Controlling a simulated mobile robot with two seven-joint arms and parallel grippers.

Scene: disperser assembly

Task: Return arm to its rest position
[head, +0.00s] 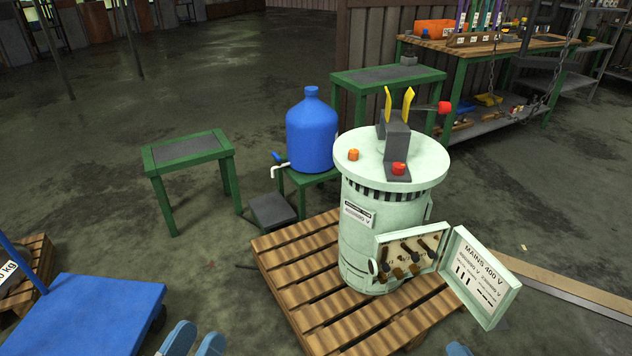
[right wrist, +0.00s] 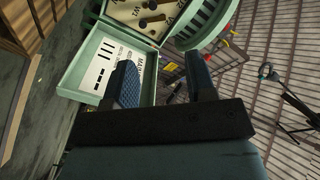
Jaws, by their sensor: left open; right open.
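The pale green disperser (head: 385,220) stands upright on a wooden pallet (head: 285,285). My right gripper (head: 457,350) barely shows at the bottom edge in the head view. In the right wrist view its two fingers (right wrist: 163,82) are apart with nothing between them, and the open door (right wrist: 105,75) and switch panel (right wrist: 150,17) lie beyond.
A blue cart (head: 90,310) is at the lower left. A blue jug (head: 311,135) stands on a small green stand behind the disperser. A green table (head: 187,150) is left of it, and a workbench (head: 480,45) is at the back right. A long beam (head: 570,290) lies at right.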

